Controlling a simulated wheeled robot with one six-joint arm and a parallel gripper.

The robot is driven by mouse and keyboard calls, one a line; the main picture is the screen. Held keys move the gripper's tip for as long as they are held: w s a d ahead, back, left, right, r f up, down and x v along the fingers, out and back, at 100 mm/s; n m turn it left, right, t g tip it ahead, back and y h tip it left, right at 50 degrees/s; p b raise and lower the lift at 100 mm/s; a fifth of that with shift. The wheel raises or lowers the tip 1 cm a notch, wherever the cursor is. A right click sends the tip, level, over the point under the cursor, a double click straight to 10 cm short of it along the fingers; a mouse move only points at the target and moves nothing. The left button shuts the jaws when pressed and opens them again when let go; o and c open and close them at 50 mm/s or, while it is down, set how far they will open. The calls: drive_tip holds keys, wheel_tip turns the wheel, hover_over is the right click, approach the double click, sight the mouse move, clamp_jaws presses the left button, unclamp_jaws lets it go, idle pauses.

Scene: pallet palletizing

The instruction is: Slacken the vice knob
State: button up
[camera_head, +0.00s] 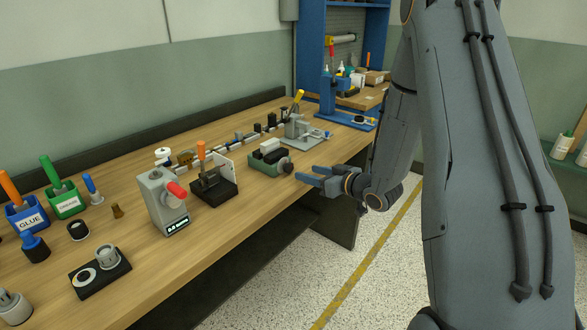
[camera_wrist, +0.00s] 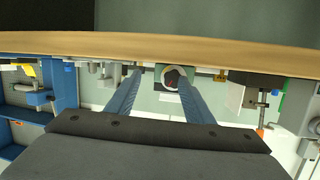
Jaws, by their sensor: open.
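The vice (camera_head: 268,158) is a small green-grey block with dark jaws near the front edge of the workbench. Its round dark knob (camera_head: 286,165) faces my gripper. My gripper (camera_head: 305,174) is open, with two blue fingers pointing at the knob from just off the bench's front edge. A small gap seems to separate the fingertips from the knob. In the wrist view the knob (camera_wrist: 172,78) shows as a reddish-dark disc between the fingers, nearer the right one. Nothing is visibly held.
The wooden workbench (camera_head: 130,255) holds a grey device with a red handle (camera_head: 160,200), a black fixture with an orange handle (camera_head: 212,185) and a grey clamp fixture (camera_head: 297,128). A blue press (camera_head: 333,100) stands farther back. The speckled floor before the bench is clear.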

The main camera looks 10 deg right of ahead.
sight(290, 167)
drive_tip(key=w+a+y+p, duration=0.1)
drive_tip(key=w+a+y, duration=0.1)
drive_tip(key=w+a+t+y+p, duration=0.1)
drive_tip(key=w+a, duration=0.1)
drive_tip(key=a, duration=0.1)
drive_tip(key=shift+w+n+y, duration=0.1)
drive_tip(key=shift+n+y, duration=0.3)
idle(0.4)
drive_tip(key=shift+d, duration=0.1)
drive_tip(key=shift+c, duration=0.2)
